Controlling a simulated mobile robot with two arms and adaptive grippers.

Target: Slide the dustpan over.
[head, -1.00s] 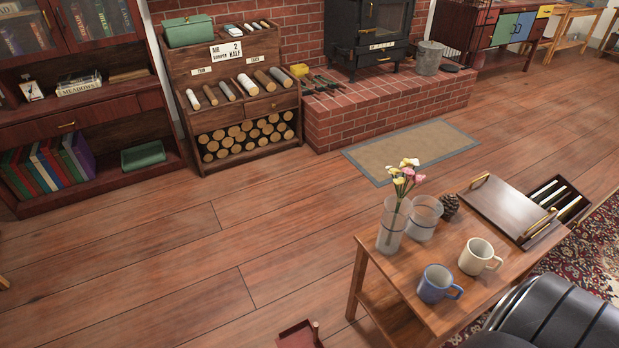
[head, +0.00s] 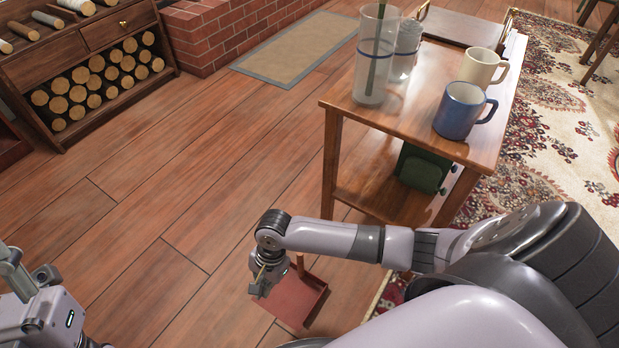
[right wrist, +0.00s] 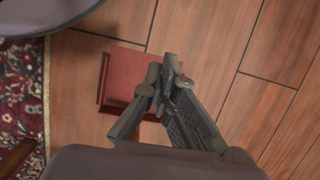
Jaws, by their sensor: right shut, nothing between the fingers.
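The dustpan (head: 305,302) is dark red and lies on the wooden floor to the left of the small table. It has a short upright wooden handle, seen in the head view. My right gripper (head: 262,287) points down at the dustpan's left side. It is shut and empty. In the right wrist view, the shut fingers (right wrist: 167,78) overlap part of the dustpan (right wrist: 119,78); I cannot tell whether they touch it. My left gripper (head: 22,280) is at the lower left edge, partly cut off and well apart from the dustpan. Its opening is unclear.
The small wooden table (head: 408,108) stands close on the right, with a blue mug (head: 458,112), a cream mug (head: 480,67) and a glass vase (head: 375,65) on top. A patterned rug (head: 555,110) lies beyond it. The floor left of the dustpan is clear.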

